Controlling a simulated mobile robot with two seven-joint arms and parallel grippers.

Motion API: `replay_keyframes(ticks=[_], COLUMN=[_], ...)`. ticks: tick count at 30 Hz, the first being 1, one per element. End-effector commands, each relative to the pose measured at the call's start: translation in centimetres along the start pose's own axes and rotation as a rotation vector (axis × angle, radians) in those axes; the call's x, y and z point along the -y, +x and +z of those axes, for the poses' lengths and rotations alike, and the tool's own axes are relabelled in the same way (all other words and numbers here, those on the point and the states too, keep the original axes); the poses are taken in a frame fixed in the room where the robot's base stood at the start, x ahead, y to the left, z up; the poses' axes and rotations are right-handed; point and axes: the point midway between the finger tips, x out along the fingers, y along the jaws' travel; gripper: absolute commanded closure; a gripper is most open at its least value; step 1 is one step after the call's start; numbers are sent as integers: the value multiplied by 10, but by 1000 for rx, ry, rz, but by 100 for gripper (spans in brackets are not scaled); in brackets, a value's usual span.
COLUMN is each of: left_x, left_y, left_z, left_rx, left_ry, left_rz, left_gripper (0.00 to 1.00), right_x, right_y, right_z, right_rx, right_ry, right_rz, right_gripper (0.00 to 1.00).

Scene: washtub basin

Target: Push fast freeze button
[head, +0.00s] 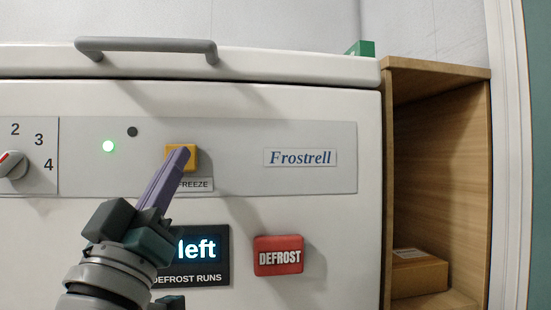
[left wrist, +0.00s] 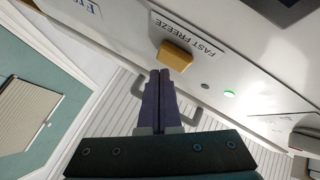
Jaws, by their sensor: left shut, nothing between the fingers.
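The fast freeze button (head: 194,161) is a yellow square on the grey control strip of a white freezer. Its label below is partly hidden by my gripper. My left gripper (head: 183,153) is shut and empty, and its purple fingertips overlap the button's left and middle part in the head view. In the left wrist view the button (left wrist: 175,56) shows just beyond the closed fingertips (left wrist: 159,73), beside the "FAST FREEZE" label. I cannot tell whether the tips touch it. My right gripper is not in view.
A lit green light (head: 108,146) and a dark light (head: 132,132) sit left of the button, with a dial (head: 12,164) further left. Below are a red DEFROST button (head: 278,256) and a partly hidden display (head: 204,250). A grey lid handle (head: 147,45) juts out above.

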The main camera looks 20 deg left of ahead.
Motion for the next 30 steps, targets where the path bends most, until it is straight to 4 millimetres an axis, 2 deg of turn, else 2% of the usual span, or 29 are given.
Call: replay_keyframes(ticks=[30], left_x=[5], left_y=[6], left_z=[5], left_rx=[0], left_ry=[0], left_rz=[0], left_gripper=[100], right_x=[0], right_y=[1], right_z=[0], right_rx=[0], right_ry=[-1], right_rz=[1], right_gripper=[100])
